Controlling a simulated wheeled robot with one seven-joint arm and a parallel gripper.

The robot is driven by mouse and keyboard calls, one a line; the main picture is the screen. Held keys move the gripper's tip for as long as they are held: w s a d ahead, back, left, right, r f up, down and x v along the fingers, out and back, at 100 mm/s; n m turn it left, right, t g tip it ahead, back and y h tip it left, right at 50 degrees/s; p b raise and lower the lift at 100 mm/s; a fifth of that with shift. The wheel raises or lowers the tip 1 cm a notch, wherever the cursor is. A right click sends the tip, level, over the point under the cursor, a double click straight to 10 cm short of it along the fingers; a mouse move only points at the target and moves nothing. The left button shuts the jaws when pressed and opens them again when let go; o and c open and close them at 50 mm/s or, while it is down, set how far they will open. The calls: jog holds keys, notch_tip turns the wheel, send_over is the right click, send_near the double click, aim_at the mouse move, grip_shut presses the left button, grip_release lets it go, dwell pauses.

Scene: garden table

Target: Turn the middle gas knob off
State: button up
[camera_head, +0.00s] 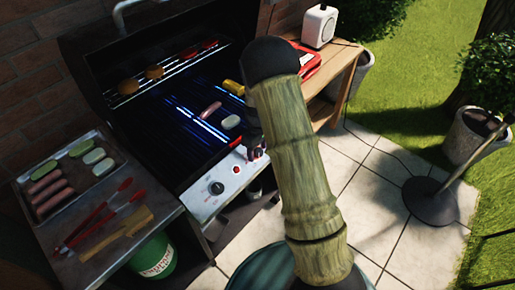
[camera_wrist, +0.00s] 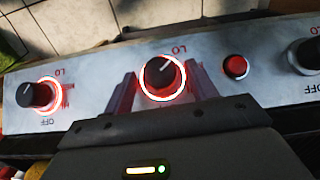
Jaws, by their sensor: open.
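The middle gas knob (camera_wrist: 160,72) is a dark round knob with a glowing red ring on the grill's front panel. Its pale pointer mark slants to the upper right, towards the LO label. My gripper (camera_wrist: 159,78) is open, with one finger on each side of this knob. I cannot tell whether the fingers touch it. In the head view my gripper (camera_head: 253,148) is at the panel, and my arm hides much of that area. Another red-ringed knob (camera_wrist: 38,95) is at the left of the wrist view; an unlit knob (camera_wrist: 308,56) is cut off at the right.
A red button (camera_wrist: 236,67) sits just right of the middle knob. The grill (camera_head: 180,115) is open with food on it. A side shelf (camera_head: 160,215) holds a tray (camera_head: 30,165) of food and red-handled tongs (camera_head: 95,215). A wooden side table (camera_head: 340,75) stands beyond.

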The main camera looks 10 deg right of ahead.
jog(key=c, duration=1)
